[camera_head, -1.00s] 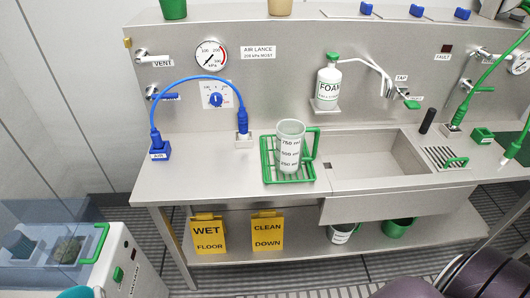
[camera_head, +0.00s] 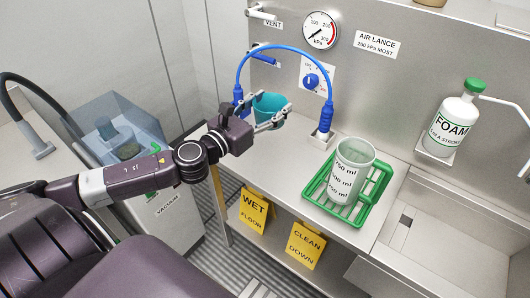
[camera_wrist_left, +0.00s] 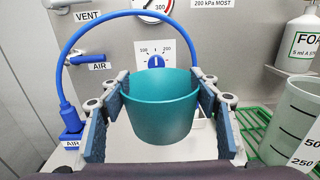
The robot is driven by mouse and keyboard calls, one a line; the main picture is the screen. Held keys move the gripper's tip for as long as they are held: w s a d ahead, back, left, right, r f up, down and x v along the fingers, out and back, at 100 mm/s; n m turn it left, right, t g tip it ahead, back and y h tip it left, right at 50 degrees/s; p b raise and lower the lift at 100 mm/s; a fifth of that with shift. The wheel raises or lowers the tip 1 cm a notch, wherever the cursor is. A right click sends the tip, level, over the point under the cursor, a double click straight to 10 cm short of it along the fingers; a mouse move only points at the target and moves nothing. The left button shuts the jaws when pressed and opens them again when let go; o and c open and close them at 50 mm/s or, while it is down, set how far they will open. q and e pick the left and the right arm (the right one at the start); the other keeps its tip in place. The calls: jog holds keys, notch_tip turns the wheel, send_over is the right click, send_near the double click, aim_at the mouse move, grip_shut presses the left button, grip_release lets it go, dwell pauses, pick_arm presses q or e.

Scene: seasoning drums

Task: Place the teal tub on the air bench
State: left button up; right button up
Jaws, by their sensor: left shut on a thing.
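The teal tub (camera_head: 270,108) is held upright between the fingers of my left gripper (camera_head: 268,118), over the left part of the steel bench (camera_head: 285,165). In the left wrist view the tub (camera_wrist_left: 162,110) sits between both blue finger pads. The blue air hose (camera_wrist_left: 100,27) arches behind the tub, from a blue socket labelled AIR (camera_wrist_left: 72,133) to a fitting near the gauge panel. I cannot tell whether the tub's base touches the bench. My right gripper is out of view.
A clear measuring jug (camera_head: 352,170) stands on a green rack (camera_head: 320,195) to the right of the tub. A foam bottle (camera_head: 455,122) is on the wall holder. A vacuum unit (camera_head: 170,215) stands left of the bench. Yellow signs (camera_head: 306,245) are below.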

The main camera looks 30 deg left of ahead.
pick_arm(q)
jog(key=w+a+r, duration=0.3)
jog(key=a+r, duration=0.1)
jog(key=r, duration=0.1)
jog(key=y+b, duration=0.1)
jog(key=b, duration=0.3)
send_over(263, 148)
notch_tip(263, 148, down, 16)
jog(key=shift+f+n, duration=0.3)
notch_tip(263, 148, down, 3)
jog(key=shift+f+b, duration=0.1)
jog(key=shift+b, duration=0.45)
jog(key=shift+f, duration=0.1)
